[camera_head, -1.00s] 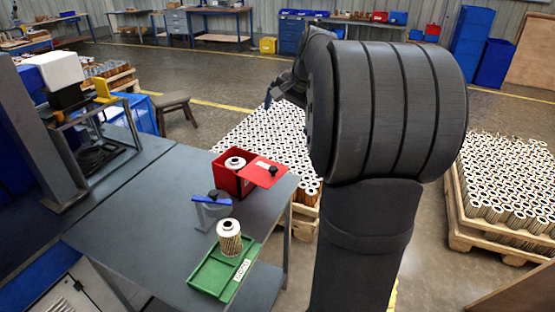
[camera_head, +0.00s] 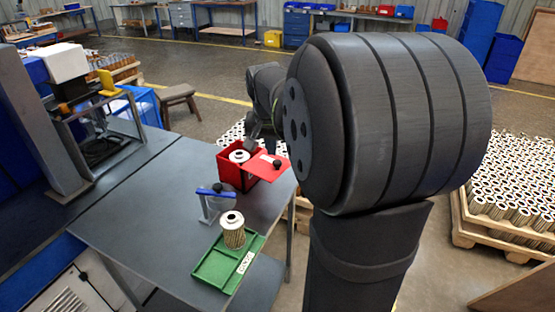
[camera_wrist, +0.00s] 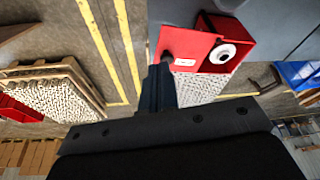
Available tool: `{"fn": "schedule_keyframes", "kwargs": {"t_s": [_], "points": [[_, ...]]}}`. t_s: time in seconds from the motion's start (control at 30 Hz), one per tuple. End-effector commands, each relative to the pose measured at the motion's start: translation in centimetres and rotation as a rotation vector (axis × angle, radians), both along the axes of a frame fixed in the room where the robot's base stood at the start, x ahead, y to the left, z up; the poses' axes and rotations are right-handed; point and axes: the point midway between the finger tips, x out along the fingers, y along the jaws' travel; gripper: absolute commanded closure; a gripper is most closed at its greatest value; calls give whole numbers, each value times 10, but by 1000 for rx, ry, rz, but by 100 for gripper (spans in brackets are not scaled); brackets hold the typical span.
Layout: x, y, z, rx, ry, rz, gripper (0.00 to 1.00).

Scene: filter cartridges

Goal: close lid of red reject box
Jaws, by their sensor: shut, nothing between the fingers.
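The red reject box (camera_head: 224,168) stands near the far right edge of the grey table, with a white-topped filter cartridge (camera_head: 239,157) inside. Its red lid (camera_head: 264,168) is open and lies out to the right side, with a black knob (camera_head: 277,164) on it. In the wrist view the box (camera_wrist: 247,40), lid (camera_wrist: 190,43) and cartridge (camera_wrist: 222,53) show past my fingers. My gripper (camera_head: 254,138) is shut and empty, just behind the box; its dark fingers (camera_wrist: 158,72) are close to the lid. I cannot tell whether they touch it.
A blue-handled fixture (camera_head: 214,192) stands in front of the box. A green tray (camera_head: 213,268) with a filter cartridge (camera_head: 233,233) lies nearer. A framed machine (camera_head: 100,125) stands at left. Pallets of cartridges (camera_head: 515,195) are beyond the table. The table's left middle is clear.

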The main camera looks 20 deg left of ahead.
Motion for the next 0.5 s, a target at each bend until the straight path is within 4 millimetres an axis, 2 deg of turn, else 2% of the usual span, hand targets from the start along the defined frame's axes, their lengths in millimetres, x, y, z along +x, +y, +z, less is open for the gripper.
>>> {"fn": "schedule_keyframes", "kwargs": {"t_s": [0.17, 0.5], "points": [[1, 1, -16, -14, -6, 11, 100], [22, 6, -83, -14, -3, 9, 100]]}}
